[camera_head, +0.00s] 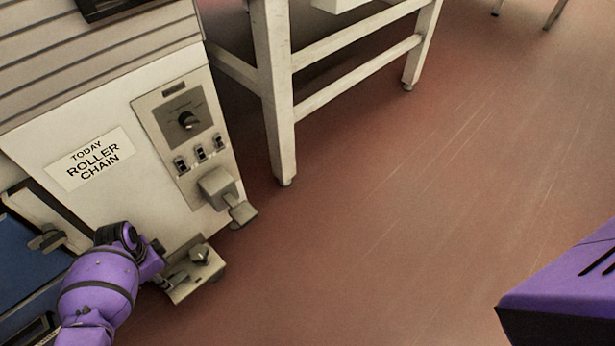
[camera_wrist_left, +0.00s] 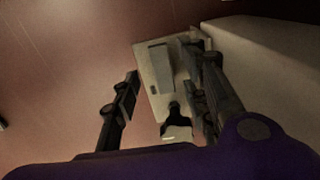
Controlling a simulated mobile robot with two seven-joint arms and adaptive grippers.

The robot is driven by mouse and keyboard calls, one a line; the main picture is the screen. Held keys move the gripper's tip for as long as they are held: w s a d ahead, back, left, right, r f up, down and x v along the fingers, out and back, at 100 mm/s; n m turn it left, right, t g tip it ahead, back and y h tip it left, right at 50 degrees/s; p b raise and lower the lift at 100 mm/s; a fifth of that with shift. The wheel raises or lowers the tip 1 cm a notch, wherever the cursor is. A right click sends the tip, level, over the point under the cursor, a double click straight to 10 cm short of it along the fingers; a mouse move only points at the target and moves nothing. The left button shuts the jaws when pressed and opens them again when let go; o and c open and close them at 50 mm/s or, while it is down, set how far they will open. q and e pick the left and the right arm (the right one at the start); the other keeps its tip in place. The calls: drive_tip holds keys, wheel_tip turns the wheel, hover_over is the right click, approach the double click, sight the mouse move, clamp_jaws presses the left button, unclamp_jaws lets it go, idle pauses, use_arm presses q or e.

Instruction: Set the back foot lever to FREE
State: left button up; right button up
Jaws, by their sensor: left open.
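A low foot lever plate (camera_head: 208,272) with a small raised grey handle on it sticks out near the floor at the foot of the white machine. No FREE mark is readable, so I cannot tell the lever's setting. My left gripper (camera_head: 175,278) is at this plate, partly hidden by my purple wrist. In the left wrist view, my left gripper (camera_wrist_left: 166,92) is open, with its fingers apart. The plate (camera_wrist_left: 154,68) with a raised block, a dark lever part (camera_wrist_left: 175,120) and a pale tip lie between and beyond them. Contact cannot be told. My right gripper is not in view.
The white machine (camera_head: 75,125) carries a panel (camera_head: 150,107) with a knob and switches. Below it a grey box (camera_head: 217,186) has a protruding pedal-like part (camera_head: 243,213). A white table frame (camera_head: 278,120) stands behind. The red floor (camera_head: 400,190) at right is clear.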

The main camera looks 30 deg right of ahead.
sight(176, 281)
use_arm(q)
wheel_tip(176, 281, down, 5)
drive_tip(key=shift+r+b, duration=0.1)
drive_tip(key=shift+b, duration=1)
drive_tip(key=shift+r, duration=0.1)
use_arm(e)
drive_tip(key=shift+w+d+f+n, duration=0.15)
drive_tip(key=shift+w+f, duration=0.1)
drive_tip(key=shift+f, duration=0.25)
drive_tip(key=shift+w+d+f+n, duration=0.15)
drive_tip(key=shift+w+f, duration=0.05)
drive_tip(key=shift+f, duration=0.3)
use_arm(q)
drive_tip(key=shift+c, duration=0.5)
clamp_jaws()
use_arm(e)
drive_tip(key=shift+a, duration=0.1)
